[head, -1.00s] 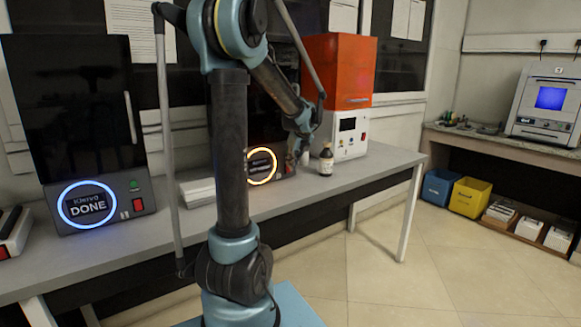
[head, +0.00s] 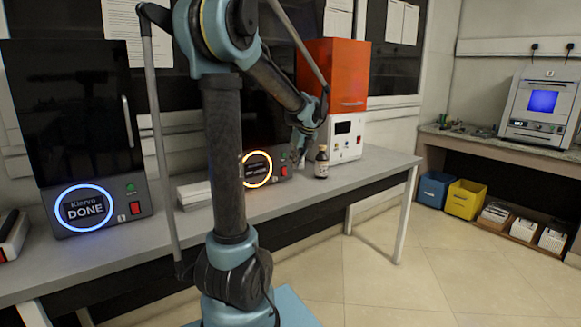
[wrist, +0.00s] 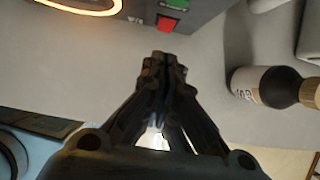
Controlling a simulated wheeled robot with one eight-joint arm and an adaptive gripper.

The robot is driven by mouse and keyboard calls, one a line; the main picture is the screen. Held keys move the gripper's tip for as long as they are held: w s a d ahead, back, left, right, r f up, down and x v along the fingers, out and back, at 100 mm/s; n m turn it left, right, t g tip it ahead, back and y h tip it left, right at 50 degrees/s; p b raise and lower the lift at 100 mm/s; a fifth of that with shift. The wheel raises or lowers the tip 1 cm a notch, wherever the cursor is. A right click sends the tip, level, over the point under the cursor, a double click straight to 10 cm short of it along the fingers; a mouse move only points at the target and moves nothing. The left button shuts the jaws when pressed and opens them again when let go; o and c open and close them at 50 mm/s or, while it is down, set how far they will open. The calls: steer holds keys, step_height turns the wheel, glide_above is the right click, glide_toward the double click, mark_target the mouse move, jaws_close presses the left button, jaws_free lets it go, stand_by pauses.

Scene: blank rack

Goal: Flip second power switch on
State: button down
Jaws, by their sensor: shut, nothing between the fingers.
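The second machine, with an orange glowing ring (head: 257,169), stands on the bench partly hidden behind my arm. Its red power switch (head: 284,171) is on the front panel right of the ring, below a small green button. In the wrist view the red switch (wrist: 166,24) lies just beyond my fingertips, with the green button (wrist: 177,4) at the top edge. My gripper (wrist: 163,58) is shut and empty, its tips pointing at the switch with a gap in the picture. In the head view my gripper (head: 298,146) is near that panel. The switch's position cannot be told.
A brown bottle (head: 321,162) stands right of my gripper, also in the wrist view (wrist: 270,87). A white-and-orange machine (head: 335,75) is behind it. A machine showing DONE (head: 85,208) with its own red switch (head: 135,208) stands at left. Bench front is clear.

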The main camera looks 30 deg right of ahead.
step_height(320, 180, up, 8)
steer(key=shift+w+a+r, duration=0.2)
steer(key=shift+a, duration=0.05)
stand_by(0.6)
steer(key=a+f+n, duration=0.3)
steer(key=a+n, duration=0.5)
steer(key=a, duration=0.6)
steer(key=s+a+f+n+g, duration=0.1)
steer(key=s+a+f+n, duration=0.2)
steer(key=a, duration=0.4)
steer(key=s+a+f+n, duration=0.4)
steer(key=s+a+n, duration=0.1)
steer(key=a+n, duration=0.2)
steer(key=s+a+f+n+g, duration=0.1)
steer(key=s+a+f+n, duration=0.2)
steer(key=s+a+n, duration=0.2)
steer(key=shift+s+a+f+n+g, duration=0.15)
steer(key=shift+a+n+g, duration=0.15)
steer(key=shift+a+n, duration=0.8)
steer(key=s+a+f+n, duration=0.5)
steer(key=s+f+n, duration=0.3)
steer(key=f+n, duration=0.1)
steer(key=shift+s+n, duration=0.35)
steer(key=shift+n, duration=0.25)
